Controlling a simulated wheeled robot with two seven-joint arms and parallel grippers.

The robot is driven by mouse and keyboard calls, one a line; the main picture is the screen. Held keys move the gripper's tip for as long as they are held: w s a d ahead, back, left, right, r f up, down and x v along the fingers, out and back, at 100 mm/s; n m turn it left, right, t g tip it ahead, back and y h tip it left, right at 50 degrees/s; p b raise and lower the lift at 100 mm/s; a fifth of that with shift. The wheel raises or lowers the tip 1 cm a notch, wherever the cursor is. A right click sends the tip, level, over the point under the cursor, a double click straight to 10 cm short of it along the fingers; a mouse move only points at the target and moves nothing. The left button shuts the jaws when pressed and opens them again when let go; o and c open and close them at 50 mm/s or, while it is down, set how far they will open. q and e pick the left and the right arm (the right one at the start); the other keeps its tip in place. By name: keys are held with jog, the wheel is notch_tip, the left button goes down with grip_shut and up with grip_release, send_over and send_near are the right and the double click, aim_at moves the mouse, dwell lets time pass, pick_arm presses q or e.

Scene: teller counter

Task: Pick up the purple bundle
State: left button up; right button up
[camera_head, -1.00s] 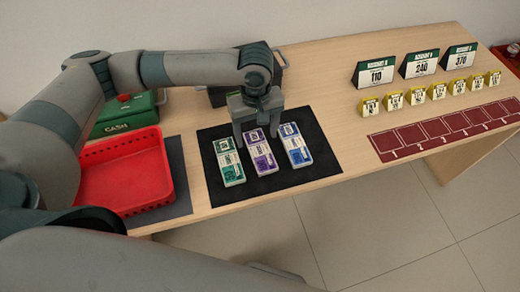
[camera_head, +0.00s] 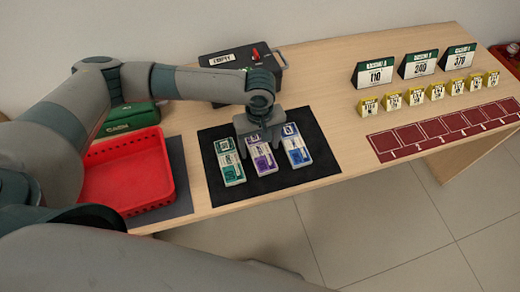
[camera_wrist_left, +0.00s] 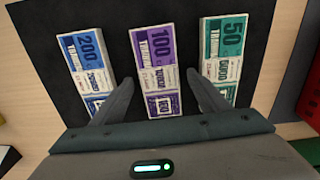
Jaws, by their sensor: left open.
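The purple bundle (camera_head: 264,160) lies on a black mat (camera_head: 228,200) between a green bundle (camera_head: 231,168) and a blue bundle (camera_head: 298,153). My left gripper (camera_head: 261,143) is over the far part of the purple bundle, pointing down, and hides its far end in the head view. In the left wrist view the purple bundle (camera_wrist_left: 155,65) runs between the two spread fingertips, with a gap on each side. The wrist view also shows the blue bundle (camera_wrist_left: 88,65) at left and the green bundle (camera_wrist_left: 223,60) at right. My right gripper is not in view.
A red basket (camera_head: 130,205) and a green cash box (camera_head: 128,120) stand left of the mat. A dark box labelled EMPTY (camera_head: 222,60) stands behind my arm. Number signs (camera_head: 417,63), yellow tags (camera_head: 435,91) and a red marked strip (camera_head: 440,128) are at right.

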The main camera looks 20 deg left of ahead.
pick_arm(q)
jog(key=shift+f, duration=0.1)
dwell(0.3)
jog(key=shift+c, duration=1.2)
jog(key=c, duration=0.9)
jog(key=shift+c, duration=0.3)
